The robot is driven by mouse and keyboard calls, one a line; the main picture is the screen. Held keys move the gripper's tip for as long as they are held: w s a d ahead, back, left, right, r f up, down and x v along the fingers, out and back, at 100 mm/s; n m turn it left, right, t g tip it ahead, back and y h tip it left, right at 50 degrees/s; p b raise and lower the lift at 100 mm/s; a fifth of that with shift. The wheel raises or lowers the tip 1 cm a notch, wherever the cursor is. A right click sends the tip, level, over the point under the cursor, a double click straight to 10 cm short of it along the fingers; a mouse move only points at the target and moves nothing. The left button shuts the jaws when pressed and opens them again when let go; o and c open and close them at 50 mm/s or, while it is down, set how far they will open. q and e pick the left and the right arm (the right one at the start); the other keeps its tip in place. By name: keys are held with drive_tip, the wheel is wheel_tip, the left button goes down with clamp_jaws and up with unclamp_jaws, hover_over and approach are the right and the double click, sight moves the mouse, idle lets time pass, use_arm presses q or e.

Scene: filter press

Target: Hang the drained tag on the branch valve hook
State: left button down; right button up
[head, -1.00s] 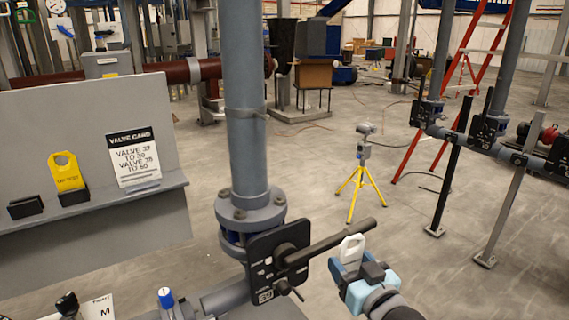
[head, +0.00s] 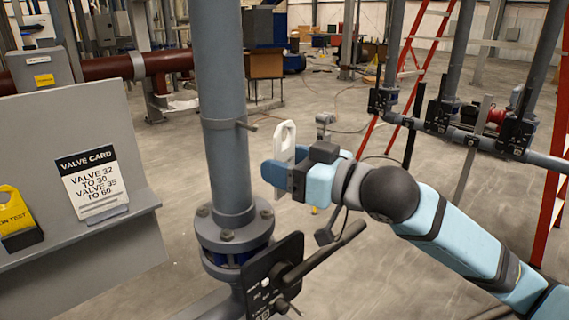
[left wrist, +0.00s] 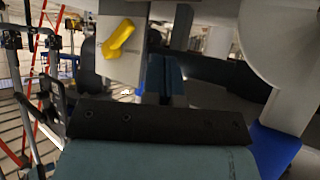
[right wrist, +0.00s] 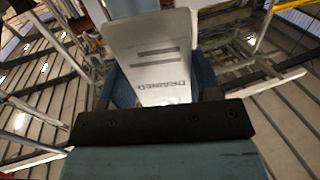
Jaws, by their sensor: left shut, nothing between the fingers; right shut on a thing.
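The white drained tag (head: 285,142) stands upright in my right gripper (head: 282,174), with its slotted end up. In the right wrist view the tag (right wrist: 155,62) shows the word DRAINED upside down. My right gripper is shut on its lower end. A small peg-like hook (head: 248,126) sticks out to the right from a clamp on the vertical pipe (head: 222,110). In the head view, the tag is just right of the peg, with a gap between them. My left gripper (left wrist: 166,78) shows only in its own wrist view, shut and empty.
The branch valve (head: 262,280) has a black plate and a lever (head: 325,252) slanting up right below my right gripper. A grey panel with a shelf at left holds a valve card (head: 90,180) and a yellow tag (head: 14,212). Open floor lies behind.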

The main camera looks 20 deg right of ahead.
use_arm(q)
drive_tip(key=shift+w+f, duration=0.1)
drive_tip(key=shift+f, duration=0.1)
use_arm(e)
drive_tip(key=shift+w+a+f+b, duration=0.2)
drive_tip(key=shift+w+a, duration=0.3)
drive_tip(key=shift+w, duration=0.75)
drive_tip(key=shift+w+a+f+b, duration=0.1)
drive_tip(key=shift+w+a+b, duration=0.25)
drive_tip(key=shift+w, duration=0.9)
drive_tip(key=shift+w+a+f+b, duration=0.1)
drive_tip(key=shift+w+a, duration=0.5)
drive_tip(key=shift+w, duration=0.65)
use_arm(q)
drive_tip(key=shift+f, duration=0.3)
use_arm(e)
drive_tip(key=shift+w+a+f, duration=0.15)
drive_tip(key=shift+w+f, duration=0.15)
drive_tip(key=shift+w, duration=0.15)
drive_tip(key=shift+w+f+p, duration=0.1)
drive_tip(key=shift+w+p, duration=0.05)
drive_tip(key=shift+p, duration=0.2)
use_arm(q)
drive_tip(key=shift+w+r, duration=0.1)
drive_tip(key=shift+r, duration=0.1)
drive_tip(key=shift+w+r, duration=0.15)
drive_tip(key=shift+w, duration=0.15)
use_arm(e)
drive_tip(key=shift+f, duration=0.1)
